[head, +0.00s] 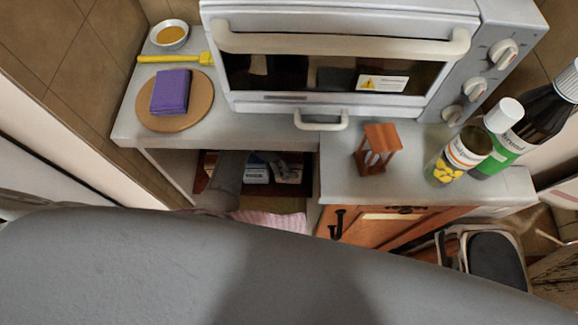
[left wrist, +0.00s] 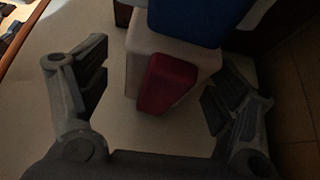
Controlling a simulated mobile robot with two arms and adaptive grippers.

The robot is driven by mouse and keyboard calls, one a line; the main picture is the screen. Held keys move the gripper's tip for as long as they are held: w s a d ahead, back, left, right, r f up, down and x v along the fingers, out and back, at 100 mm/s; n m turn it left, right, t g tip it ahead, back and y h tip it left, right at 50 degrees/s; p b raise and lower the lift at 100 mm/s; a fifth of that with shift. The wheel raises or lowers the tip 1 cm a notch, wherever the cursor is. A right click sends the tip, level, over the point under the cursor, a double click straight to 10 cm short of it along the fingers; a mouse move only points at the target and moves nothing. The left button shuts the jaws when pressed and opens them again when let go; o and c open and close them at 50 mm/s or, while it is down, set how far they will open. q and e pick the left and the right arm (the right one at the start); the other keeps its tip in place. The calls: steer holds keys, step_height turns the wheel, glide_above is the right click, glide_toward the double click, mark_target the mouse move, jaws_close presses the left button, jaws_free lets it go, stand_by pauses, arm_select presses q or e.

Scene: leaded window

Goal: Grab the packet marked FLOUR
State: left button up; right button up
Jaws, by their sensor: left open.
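In the left wrist view a pale packet (left wrist: 130,78) with a dark red patch (left wrist: 165,82) and a blue top part (left wrist: 195,20) stands between the spread fingers of my left gripper (left wrist: 157,88). No lettering is readable, so I cannot tell whether it is marked FLOUR. Gaps show between it and both fingers. In the head view my left arm reaches into the open compartment under the counter; its fingertips are hidden. A white and blue packet (head: 256,172) and another pale packet (head: 289,173) show beside it, their marks too small to read. My right gripper is not in view.
The counter (head: 345,192) edge is above the compartment. On it stand an oven (head: 330,20), an hourglass (head: 377,150), bottles (head: 465,155) and a round board (head: 205,105) with a purple cloth (head: 170,92). A pink striped cloth (head: 275,220) lies low in front.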

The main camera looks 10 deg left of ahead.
arm_select(q)
steer(key=c, duration=1.8)
jaws_close()
